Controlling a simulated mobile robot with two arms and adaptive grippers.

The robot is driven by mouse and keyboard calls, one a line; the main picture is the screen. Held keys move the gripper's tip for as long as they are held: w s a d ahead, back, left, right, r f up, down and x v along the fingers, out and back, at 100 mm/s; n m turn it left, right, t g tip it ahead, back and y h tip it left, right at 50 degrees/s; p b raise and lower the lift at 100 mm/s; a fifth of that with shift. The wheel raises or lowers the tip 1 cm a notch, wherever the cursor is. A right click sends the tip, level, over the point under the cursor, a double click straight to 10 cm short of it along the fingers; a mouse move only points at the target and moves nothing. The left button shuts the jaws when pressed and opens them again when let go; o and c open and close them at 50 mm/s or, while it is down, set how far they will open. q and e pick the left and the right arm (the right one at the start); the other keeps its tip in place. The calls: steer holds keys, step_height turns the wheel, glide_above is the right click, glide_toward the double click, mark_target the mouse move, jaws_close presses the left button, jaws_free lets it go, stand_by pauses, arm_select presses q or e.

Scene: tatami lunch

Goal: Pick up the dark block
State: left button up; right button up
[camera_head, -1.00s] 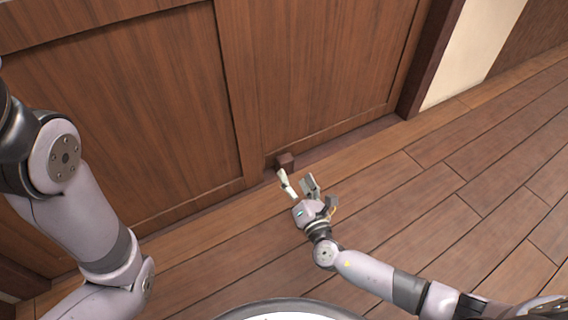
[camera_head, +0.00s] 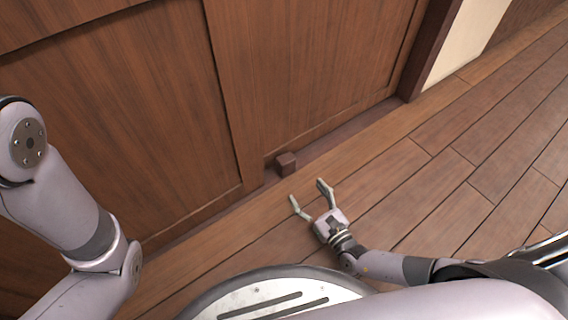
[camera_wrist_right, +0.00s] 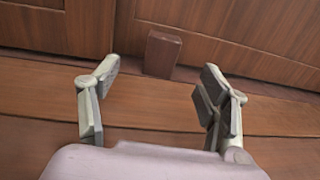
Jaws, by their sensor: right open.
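My right gripper (camera_head: 308,196) is open and empty, low over the floor and short of the block. In the right wrist view its spread fingers (camera_wrist_right: 158,86) frame the block without touching it. My left arm comes in at the left of the head view, but its gripper is out of view.
Large wooden door panels (camera_head: 120,110) rise behind the block, with a dark sill (camera_head: 350,138) along their foot. A dark post (camera_head: 428,50) and a cream wall (camera_head: 463,45) stand to the right. The plank floor (camera_head: 440,190) at the right is clear.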

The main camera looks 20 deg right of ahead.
mark_target(289, 165)
steer(key=b+x, duration=0.3)
steer(key=x, duration=0.5)
steer(key=shift+w, duration=0.1)
steer(key=b+x, duration=0.3)
steer(key=x, duration=0.1)
steer(key=shift+w+d+f, duration=0.15)
steer(key=shift+d, duration=0.15)
steer(key=shift+w+a, duration=0.15)
steer(key=shift+w, duration=0.4)
steer(key=shift+c, duration=0.4)
steer(key=c, duration=1.2)
